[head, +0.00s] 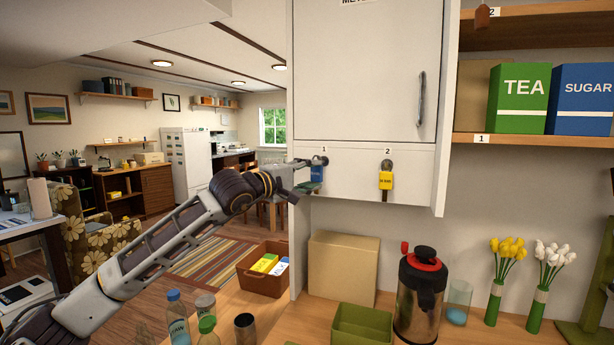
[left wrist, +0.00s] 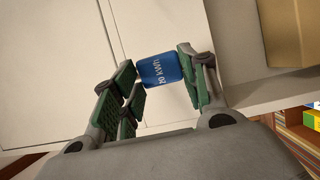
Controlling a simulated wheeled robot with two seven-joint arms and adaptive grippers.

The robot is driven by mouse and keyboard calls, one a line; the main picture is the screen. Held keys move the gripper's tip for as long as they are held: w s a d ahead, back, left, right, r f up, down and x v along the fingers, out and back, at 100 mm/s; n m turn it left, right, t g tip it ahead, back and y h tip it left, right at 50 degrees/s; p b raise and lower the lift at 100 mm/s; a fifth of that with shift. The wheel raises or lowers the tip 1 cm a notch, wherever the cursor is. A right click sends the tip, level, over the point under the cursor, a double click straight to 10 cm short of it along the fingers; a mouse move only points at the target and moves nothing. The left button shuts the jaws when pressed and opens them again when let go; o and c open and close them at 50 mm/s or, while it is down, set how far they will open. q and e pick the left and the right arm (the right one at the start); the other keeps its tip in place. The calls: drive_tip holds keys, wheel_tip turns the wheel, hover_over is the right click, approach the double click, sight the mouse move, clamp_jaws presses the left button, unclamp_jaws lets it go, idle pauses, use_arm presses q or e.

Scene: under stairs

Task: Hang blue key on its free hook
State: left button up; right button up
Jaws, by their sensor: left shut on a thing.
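The blue key (head: 318,173) shows as a small blue tag just below hook 1 (head: 319,160) on the white cabinet's lower panel. My left gripper (head: 308,178) is shut on it, with green finger pads beside the tag. In the left wrist view the blue tag (left wrist: 161,70) with white lettering sits between the fingers of my gripper (left wrist: 157,66). I cannot tell whether the key touches hook 1, as the gripper and tag overlap it. A yellow key (head: 386,180) hangs from hook 2 (head: 387,165). My right gripper is not in view.
The white cabinet (head: 360,70) hangs above a wooden counter. Below stand a cardboard box (head: 342,268), a green bin (head: 362,325) and a steel flask (head: 420,300). Bottles (head: 177,318) stand near my left arm. Shelves with tins (head: 518,98) are at right.

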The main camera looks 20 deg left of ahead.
sight(311, 176)
use_arm(q)
drive_tip(key=shift+w+f+p, duration=0.1)
drive_tip(key=shift+w+p, duration=0.3)
drive_tip(key=shift+w, duration=0.75)
drive_tip(key=shift+w+a+f, duration=0.1)
drive_tip(key=shift+w+f, duration=0.05)
drive_tip(key=shift+w, duration=0.05)
drive_tip(key=shift+w+f+b, duration=0.1)
drive_tip(key=shift+b, duration=0.35)
drive_tip(key=shift+w+a+f, duration=0.1)
drive_tip(key=shift+f, duration=0.05)
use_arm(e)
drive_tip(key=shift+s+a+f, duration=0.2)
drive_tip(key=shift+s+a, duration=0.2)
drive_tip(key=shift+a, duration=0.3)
